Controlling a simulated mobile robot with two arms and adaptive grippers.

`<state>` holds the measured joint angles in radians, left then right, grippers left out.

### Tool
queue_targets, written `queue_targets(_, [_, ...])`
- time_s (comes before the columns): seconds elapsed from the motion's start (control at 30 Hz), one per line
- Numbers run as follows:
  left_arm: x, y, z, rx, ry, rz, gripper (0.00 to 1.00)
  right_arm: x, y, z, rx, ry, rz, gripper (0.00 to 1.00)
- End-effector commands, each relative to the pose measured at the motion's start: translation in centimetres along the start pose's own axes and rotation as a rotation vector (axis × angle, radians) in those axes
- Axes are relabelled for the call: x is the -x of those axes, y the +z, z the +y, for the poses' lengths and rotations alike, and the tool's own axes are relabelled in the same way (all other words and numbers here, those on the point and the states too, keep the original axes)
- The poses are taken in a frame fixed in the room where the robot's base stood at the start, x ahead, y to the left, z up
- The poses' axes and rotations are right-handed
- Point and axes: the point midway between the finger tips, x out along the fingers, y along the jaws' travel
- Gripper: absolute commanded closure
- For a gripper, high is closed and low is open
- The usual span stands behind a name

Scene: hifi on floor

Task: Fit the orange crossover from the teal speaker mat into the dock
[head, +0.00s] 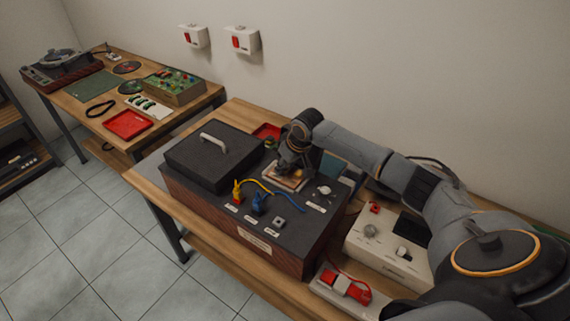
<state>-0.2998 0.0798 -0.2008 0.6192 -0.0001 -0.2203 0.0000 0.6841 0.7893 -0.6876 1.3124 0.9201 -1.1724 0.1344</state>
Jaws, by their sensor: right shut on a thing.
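My right gripper (289,168) points down over the top of a dark hi-fi unit with wooden sides (240,218). It is shut on a small orange thing, apparently the orange crossover (287,172), which the fingers mostly hide. Just under it is a pale, copper-toned recess (284,182) in the unit's top, which looks like the dock. I cannot tell whether the crossover touches it. My left gripper is not in view.
A raised black lid with a pale handle (214,141) is left of the gripper. Yellow and blue plugs with cables (258,203) stand at the unit's front. A cream device (388,250) and a red-switched strip (345,287) are at right. A second table (85,102) stands far left.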

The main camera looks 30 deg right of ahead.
Motion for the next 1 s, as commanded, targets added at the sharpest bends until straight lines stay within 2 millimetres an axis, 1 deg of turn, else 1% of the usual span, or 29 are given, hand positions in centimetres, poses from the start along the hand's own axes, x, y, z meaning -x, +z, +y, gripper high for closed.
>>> queue_targets(0.5, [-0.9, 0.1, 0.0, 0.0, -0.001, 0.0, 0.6, -1.7, 0.7, 0.0, 0.0, 0.0, 0.002, 1.0])
queue_targets(0.8, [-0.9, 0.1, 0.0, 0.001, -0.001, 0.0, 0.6, -1.8, 0.7, 0.0, 0.0, 0.0, 0.002, 1.0])
queue_targets(0.83, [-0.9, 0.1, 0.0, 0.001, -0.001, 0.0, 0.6, -1.8, 0.7, 0.0, 0.0, 0.0, 0.002, 0.67])
queue_targets(0.93, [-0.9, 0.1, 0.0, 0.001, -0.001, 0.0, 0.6, -1.8, 0.7, 0.0, 0.0, 0.0, 0.002, 0.46])
queue_targets(0.97, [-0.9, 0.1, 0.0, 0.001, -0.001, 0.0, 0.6, -1.8, 0.7, 0.0, 0.0, 0.0, 0.002, 0.44])
queue_targets(1.0, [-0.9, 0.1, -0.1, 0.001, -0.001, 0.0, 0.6, -1.8, 0.7, 0.0, 0.0, 0.001, 0.002, 0.44])
